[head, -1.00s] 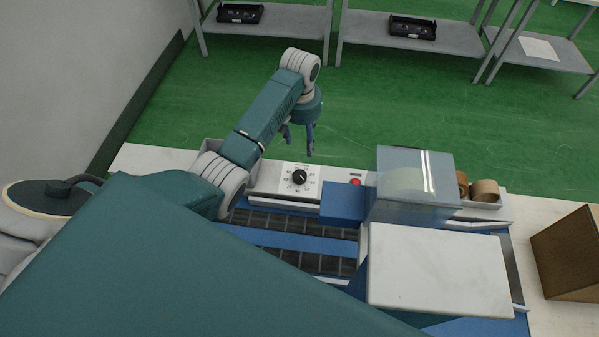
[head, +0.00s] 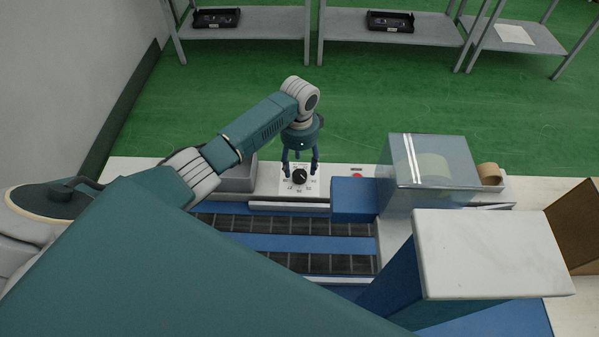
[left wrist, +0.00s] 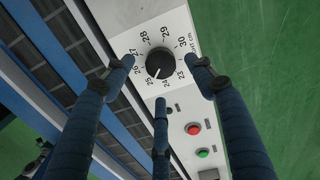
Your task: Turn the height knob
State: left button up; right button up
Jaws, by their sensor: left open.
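The black height knob (head: 299,176) sits on a white dial plate on the machine's far side. In the left wrist view the knob (left wrist: 160,63) is ringed by numbers, with several from 23 to 30 readable, and its white mark points toward the 24–25 side. My left gripper (head: 300,165) hangs over the knob with its fingers apart. In the left wrist view the left gripper (left wrist: 163,75) has three blue fingers spread around the knob, with no clear contact. My right gripper is not in view.
A red button (left wrist: 193,129) and a green button (left wrist: 202,152) lie beside the dial. A blue block (head: 354,200) and a clear cover (head: 430,165) stand right of the knob. The conveyor rollers (head: 270,222) run in front. Shelves (head: 390,25) stand behind.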

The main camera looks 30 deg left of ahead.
aim_at(299, 174)
pick_arm(q)
jog(key=shift+f, duration=2.4)
jog(key=c, duration=1.1)
jog(key=shift+r, duration=0.2)
jog(key=shift+c, duration=0.2)
jog(key=shift+f+m, duration=0.1)
jog(key=shift+m, duration=0.2)
jog(key=o, duration=1.1)
